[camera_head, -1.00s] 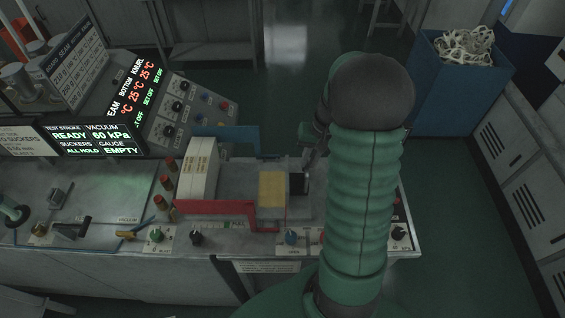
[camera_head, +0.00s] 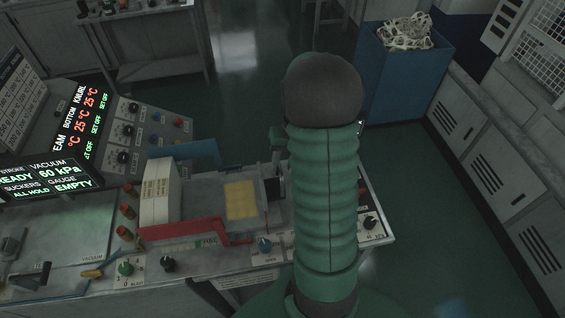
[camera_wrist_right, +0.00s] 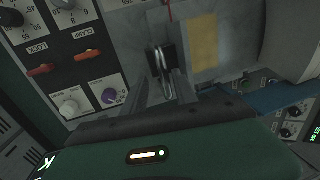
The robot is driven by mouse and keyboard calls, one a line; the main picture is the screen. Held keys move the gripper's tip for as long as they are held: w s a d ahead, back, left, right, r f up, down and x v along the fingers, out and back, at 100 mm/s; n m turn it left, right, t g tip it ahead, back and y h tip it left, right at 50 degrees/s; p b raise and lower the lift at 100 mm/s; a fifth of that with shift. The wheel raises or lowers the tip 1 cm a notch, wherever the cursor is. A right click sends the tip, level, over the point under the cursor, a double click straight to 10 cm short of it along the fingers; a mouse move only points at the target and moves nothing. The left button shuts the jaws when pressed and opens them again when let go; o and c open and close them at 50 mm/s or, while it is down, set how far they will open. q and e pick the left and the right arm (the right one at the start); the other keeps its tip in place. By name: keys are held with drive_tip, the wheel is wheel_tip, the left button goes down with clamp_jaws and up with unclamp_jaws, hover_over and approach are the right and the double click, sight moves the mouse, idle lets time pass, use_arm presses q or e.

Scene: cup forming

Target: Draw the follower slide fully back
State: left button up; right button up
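The slide is a grey metal block on the bench with a yellow patch (camera_head: 240,199) on top, right of a white block (camera_head: 161,192). A dark end piece (camera_head: 272,188) sits at its right end. In the right wrist view the yellow patch (camera_wrist_right: 203,42) also shows, beside a black piece carrying a bent metal handle (camera_wrist_right: 160,68). My right gripper (camera_wrist_right: 162,88) is open, its fingers apart on either side of the handle. Contact with the handle cannot be told. In the head view my right arm hides that gripper. My left gripper is not in view.
A red guard (camera_head: 180,231) runs along the front of the slide and a blue one (camera_head: 184,152) stands behind. A blue bin (camera_head: 405,80) stands beyond on the floor. Lit displays stand at left.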

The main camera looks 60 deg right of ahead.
wheel_tip(320, 180, up, 16)
drive_tip(key=s+d+b, duration=0.2)
drive_tip(key=shift+s+d+r, duration=0.15)
drive_tip(key=shift+d+r, duration=0.05)
drive_tip(key=shift+d, duration=0.05)
